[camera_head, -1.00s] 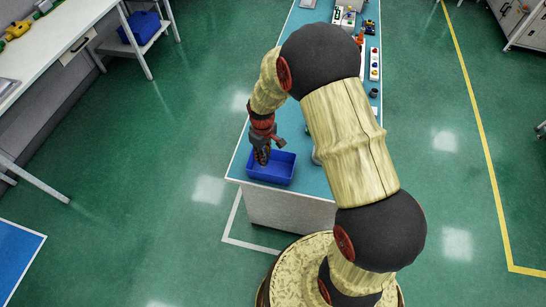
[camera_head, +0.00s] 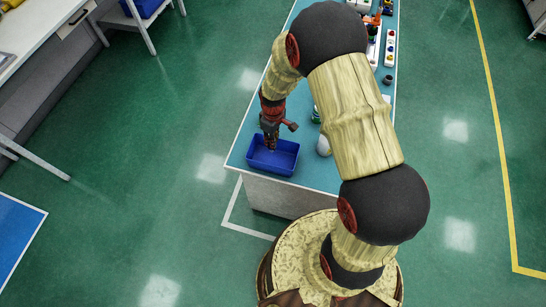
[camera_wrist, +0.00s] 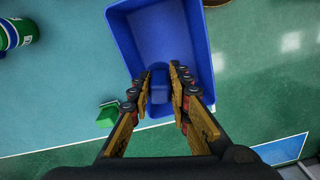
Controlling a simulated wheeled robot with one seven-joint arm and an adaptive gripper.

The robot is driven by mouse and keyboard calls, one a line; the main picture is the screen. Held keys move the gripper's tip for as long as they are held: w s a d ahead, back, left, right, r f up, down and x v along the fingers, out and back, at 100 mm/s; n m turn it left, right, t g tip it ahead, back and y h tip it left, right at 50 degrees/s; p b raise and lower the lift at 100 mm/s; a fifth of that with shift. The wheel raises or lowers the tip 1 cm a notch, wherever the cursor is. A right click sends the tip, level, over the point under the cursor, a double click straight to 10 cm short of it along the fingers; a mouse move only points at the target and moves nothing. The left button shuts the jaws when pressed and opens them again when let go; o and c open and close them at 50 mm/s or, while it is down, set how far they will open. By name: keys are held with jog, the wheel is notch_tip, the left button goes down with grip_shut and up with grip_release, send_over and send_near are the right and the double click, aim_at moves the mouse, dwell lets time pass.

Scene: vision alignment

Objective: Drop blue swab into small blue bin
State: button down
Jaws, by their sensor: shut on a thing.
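The small blue bin (camera_head: 288,167) is an open rectangular tray at the near left corner of the turquoise table. It fills the upper middle of the wrist view (camera_wrist: 202,60). My gripper (camera_head: 270,146) points down over the bin's far side in the head view. In the wrist view, my gripper's two fingers (camera_wrist: 161,75) are closed on a small blue block-like piece, the blue swab (camera_wrist: 160,88), with the bin behind it. The swab's lower part is hidden by the fingers, and it is too small to make out in the head view.
A green and white cylinder (camera_wrist: 18,33) and a small green object (camera_wrist: 108,113) are near the bin. A white rounded object (camera_head: 323,146) stands right of the bin. More items (camera_head: 389,45) line the table's far right. Green floor (camera_head: 130,200) lies open to the left.

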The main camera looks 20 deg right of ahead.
jog(key=shift+f+b, duration=0.3)
jog(key=shift+f, duration=0.6)
jog(key=c, duration=1.6)
grip_release()
jog(key=shift+r, duration=0.15)
notch_tip(320, 180, up, 12)
jog(key=shift+f, duration=0.1)
